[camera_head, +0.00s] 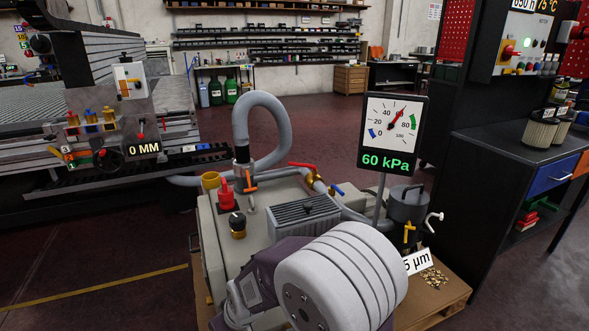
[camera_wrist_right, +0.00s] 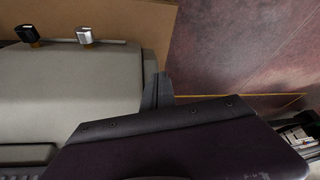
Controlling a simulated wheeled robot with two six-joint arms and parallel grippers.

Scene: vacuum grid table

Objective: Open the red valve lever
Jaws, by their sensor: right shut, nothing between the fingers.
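The red valve lever (camera_head: 303,166) sits on a pipe fitting at the back of the pump unit (camera_head: 209,245) in the head view. It lies nearly flat, with its end towards the left. No gripper touches it in the head view. In the right wrist view, the dark fingertips of my right gripper (camera_wrist_right: 157,90) are together and empty. They show beside the edge of a pale grey housing (camera_wrist_right: 75,95), partly covered by a dark purple body (camera_wrist_right: 180,145). The red lever is not in the wrist view. My left gripper is not in view.
A pressure gauge (camera_head: 397,120) reading 60 kPa stands right of the lever. A grey hose (camera_head: 276,115) loops up at its left. A red knob (camera_head: 225,195) is nearby. Open floor lies behind the pump.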

